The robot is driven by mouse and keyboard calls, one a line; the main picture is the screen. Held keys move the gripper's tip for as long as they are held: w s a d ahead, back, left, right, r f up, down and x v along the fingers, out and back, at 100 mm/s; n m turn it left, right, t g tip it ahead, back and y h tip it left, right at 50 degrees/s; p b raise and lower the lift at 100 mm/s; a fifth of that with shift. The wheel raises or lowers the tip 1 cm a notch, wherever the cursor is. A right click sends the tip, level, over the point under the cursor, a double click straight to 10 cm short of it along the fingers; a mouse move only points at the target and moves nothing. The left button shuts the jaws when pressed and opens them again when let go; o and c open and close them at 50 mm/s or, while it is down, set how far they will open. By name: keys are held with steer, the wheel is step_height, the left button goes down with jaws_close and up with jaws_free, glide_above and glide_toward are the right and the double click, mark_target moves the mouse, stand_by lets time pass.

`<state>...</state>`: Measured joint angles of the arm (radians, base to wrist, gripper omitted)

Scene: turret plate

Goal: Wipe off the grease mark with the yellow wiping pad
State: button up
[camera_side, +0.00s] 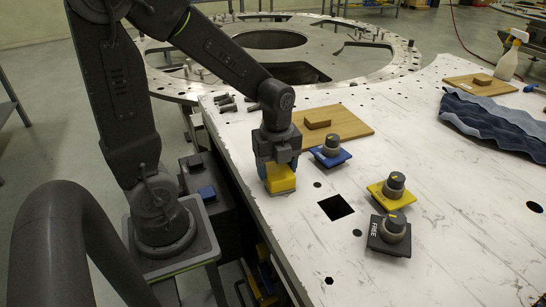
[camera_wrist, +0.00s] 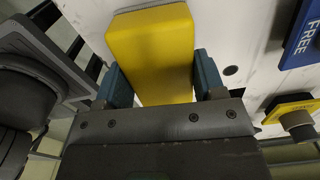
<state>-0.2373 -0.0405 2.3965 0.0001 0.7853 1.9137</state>
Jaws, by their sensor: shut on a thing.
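The yellow wiping pad (camera_side: 281,179) is a yellow block with a grey layer under it, at the left edge of the white plate in the side view. My gripper (camera_side: 277,165) is shut on it from above. In the wrist view the yellow wiping pad (camera_wrist: 152,50) sits between the two blue-grey fingers of my gripper (camera_wrist: 160,78). The pad is at or just above the plate; I cannot tell whether it touches. I cannot make out the grease mark; the plate has many grey streaks and scuffs.
Near the pad are a blue knob unit (camera_side: 330,152), a yellow knob unit (camera_side: 391,191) and a black knob unit (camera_side: 389,237). A square hole (camera_side: 336,207) lies right of the pad. A wooden board (camera_side: 350,124), a blue cloth (camera_side: 495,122) and a spray bottle (camera_side: 512,58) stand farther back.

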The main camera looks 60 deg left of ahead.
steer(key=shift+d+f, duration=0.1)
steer(key=shift+d, duration=2.95)
steer(key=a, duration=0.8)
steer(key=shift+a, duration=0.15)
steer(key=shift+r, duration=4.1)
